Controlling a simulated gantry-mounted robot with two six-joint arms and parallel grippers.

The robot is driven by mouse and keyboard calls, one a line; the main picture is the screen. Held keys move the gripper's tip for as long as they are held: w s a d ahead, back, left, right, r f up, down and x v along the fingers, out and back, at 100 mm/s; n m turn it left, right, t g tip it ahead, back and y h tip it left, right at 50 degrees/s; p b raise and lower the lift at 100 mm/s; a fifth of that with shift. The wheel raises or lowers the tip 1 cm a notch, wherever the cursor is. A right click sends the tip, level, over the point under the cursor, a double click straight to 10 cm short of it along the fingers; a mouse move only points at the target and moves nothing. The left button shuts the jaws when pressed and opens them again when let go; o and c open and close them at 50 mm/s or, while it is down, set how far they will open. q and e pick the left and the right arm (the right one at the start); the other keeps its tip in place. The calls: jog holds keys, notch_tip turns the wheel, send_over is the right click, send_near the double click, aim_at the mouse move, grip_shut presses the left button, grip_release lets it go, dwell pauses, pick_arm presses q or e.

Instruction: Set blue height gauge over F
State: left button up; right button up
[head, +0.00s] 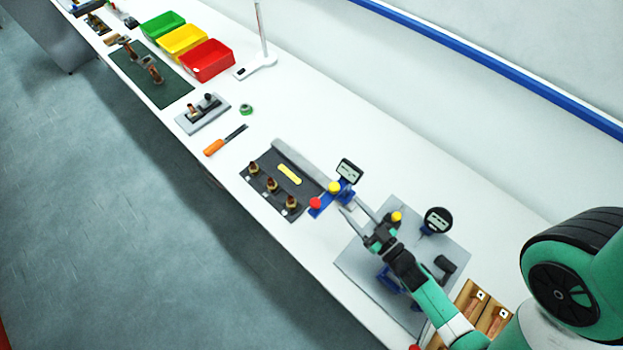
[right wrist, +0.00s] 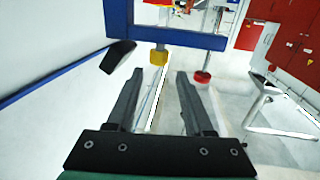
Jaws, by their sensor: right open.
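The blue height gauge (head: 346,196) with a grey display (head: 348,171), a yellow knob and a red knob stands at the right end of the dark mat (head: 262,192). My right gripper (head: 352,210) is open and empty, its fingers pointing at the gauge from the right. In the right wrist view the gauge's blue bar (right wrist: 180,38) crosses just beyond the open fingertips (right wrist: 159,75). The yellow knob (right wrist: 158,55) shows between the tips and the red knob (right wrist: 202,76) to their right. Three brass-coloured fittings (head: 272,185) stand on the mat by small labels; their letters are too small to read.
A round-dial gauge (head: 437,219) stands on a grey plate (head: 455,245) under my right arm. A yellow strip (head: 289,174) lies on the mat. An orange-handled tool (head: 214,147), a grey fixture (head: 203,115) and coloured bins (head: 207,62) are farther left.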

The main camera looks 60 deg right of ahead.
aim_at(331, 184)
jog(key=x, duration=1.1)
jog(key=shift+w+d+b, duration=0.25)
jog(key=shift+w+b, duration=0.05)
jog(key=shift+w, duration=0.05)
grip_shut()
jog(key=shift+r, duration=0.1)
dwell(0.7)
